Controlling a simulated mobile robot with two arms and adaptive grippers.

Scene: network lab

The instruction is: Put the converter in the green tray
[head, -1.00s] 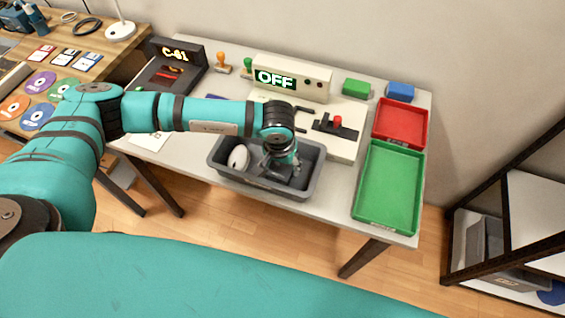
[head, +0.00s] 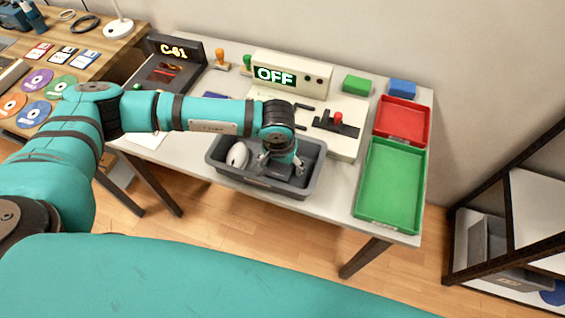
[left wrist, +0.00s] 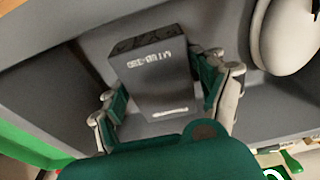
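The converter (left wrist: 155,72) is a dark grey block with white lettering, lying in a grey bin (head: 222,177) on the table. In the head view it is mostly hidden under my left gripper (head: 281,168). The left wrist view shows the left gripper (left wrist: 162,92) with its fingers spread on either side of the converter. The right finger is very close to it and a small gap seems to show on the left, so it does not look clamped. The green tray (head: 391,187) is empty at the table's right end. My right gripper is out of view.
A white rounded object (head: 238,155) lies in the bin left of the gripper. An empty red tray (head: 401,120) stands behind the green tray. A device with an OFF display (head: 290,77) and a red-knobbed lever (head: 338,119) stand behind the bin.

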